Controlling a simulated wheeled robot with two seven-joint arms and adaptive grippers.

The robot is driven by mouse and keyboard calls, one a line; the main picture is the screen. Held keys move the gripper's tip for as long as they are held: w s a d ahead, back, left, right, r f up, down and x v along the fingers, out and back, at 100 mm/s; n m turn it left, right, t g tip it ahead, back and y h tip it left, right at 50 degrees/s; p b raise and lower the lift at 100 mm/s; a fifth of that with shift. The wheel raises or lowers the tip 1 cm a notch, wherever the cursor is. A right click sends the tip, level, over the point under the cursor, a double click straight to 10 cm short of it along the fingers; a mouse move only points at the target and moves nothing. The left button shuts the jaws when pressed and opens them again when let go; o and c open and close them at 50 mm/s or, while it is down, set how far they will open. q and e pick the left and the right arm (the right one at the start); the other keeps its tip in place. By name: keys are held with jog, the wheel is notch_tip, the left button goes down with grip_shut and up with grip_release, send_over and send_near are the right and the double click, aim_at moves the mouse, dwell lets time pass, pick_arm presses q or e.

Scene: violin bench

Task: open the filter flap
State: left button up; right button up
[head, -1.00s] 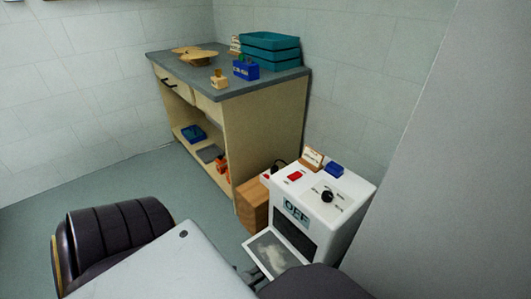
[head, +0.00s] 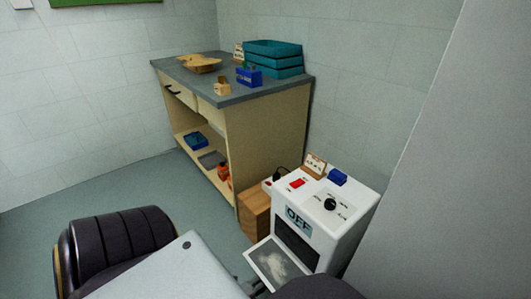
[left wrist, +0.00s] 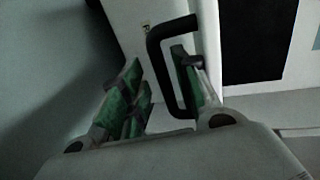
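The filter flap (head: 272,262) is at the lower front of the white machine (head: 340,222) in the head view. It stands swung out from the dark opening (head: 296,245), with a grey fuzzy patch on its face. In the left wrist view a black handle (left wrist: 155,62) lies between the green-padded fingers of my left gripper (left wrist: 168,88). One finger is inside the handle's loop and the other outside. The fingers are apart, with a gap beside the handle. In the head view my left gripper (head: 256,286) is low by the flap, mostly hidden. My right gripper is not in view.
The machine carries an "OFF" panel (head: 298,219), a red switch (head: 297,183), a black knob (head: 330,203) and a blue block (head: 337,177). A wooden box (head: 255,212) stands beside it. A bench (head: 265,150) stands behind, and a grey wall is close at right.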

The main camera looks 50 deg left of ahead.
pick_arm(q)
jog(key=shift+r, duration=0.1)
jog(key=v, duration=1.1)
jog(key=shift+s, duration=0.45)
jog(key=shift+a, duration=0.15)
dwell(0.6)
